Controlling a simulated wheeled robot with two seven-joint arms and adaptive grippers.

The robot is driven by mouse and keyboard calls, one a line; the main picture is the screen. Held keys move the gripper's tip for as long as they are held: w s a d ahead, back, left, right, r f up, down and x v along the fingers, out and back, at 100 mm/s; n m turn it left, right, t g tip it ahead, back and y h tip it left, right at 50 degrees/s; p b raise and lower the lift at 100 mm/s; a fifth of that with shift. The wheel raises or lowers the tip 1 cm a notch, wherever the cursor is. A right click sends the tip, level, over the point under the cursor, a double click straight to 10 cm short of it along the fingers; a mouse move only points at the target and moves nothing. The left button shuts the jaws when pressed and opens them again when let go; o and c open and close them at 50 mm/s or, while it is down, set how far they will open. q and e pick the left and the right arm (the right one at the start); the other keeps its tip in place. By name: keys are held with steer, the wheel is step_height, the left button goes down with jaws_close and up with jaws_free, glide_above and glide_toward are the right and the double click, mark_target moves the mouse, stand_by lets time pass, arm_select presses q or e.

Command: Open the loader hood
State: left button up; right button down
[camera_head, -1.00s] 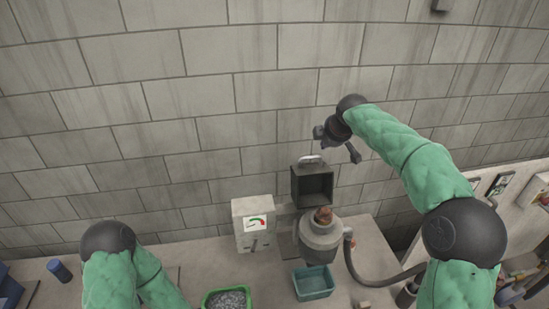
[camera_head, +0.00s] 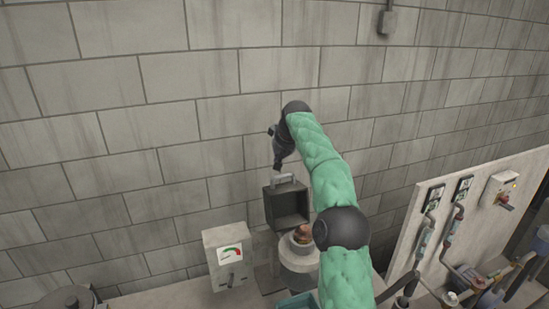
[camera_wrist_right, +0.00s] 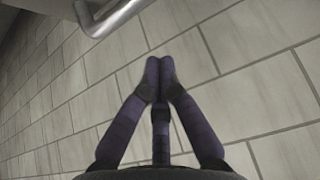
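The loader hood (camera_head: 287,207) is a dark grey box, tipped up with its hollow side facing me. Its pale metal handle (camera_head: 283,180) is on top. Below it stands the grey loader body (camera_head: 299,256) with a brown lump (camera_head: 303,234) in its mouth. My right gripper (camera_head: 279,165) is just above the handle, pointing down. In the right wrist view its fingertips (camera_wrist_right: 160,75) meet with nothing between them. The bent metal bar of the handle (camera_wrist_right: 108,17) lies beyond them at the top, apart from the fingers. My left gripper is out of view.
A white box with a gauge (camera_head: 229,255) stands left of the loader. A teal bin (camera_head: 298,300) is partly hidden by my right arm. A panel with pipes and valves (camera_head: 470,225) is at the right. The block wall (camera_head: 180,125) is close behind.

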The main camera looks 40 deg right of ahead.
mark_target(287, 190)
steer(key=x, duration=0.7)
steer(key=shift+s+a+r+b, duration=0.15)
steer(key=shift+s+a+b, duration=0.1)
steer(key=shift+s, duration=0.45)
steer(key=shift+s+a+r+b, duration=0.1)
steer(key=shift+s+a+b, duration=0.15)
steer(key=shift+s, duration=0.45)
steer(key=shift+s+a+r+b, duration=0.15)
steer(key=shift+s+a, duration=0.1)
steer(key=shift+s, duration=0.45)
steer(key=shift+s, duration=0.1)
steer(key=s+t+b, duration=0.1)
steer(key=s+b, duration=0.1)
steer(key=b, duration=0.2)
steer(key=s+a+r+t+b, duration=0.1)
steer(key=s+b, duration=0.1)
steer(key=b, duration=0.3)
steer(key=s+a+r+t+h+b, duration=0.1)
steer(key=s+b, duration=0.1)
steer(key=b, duration=0.3)
steer(key=shift+r+t, duration=0.2)
steer(key=shift+t, duration=0.1)
steer(key=shift+s+r, duration=0.1)
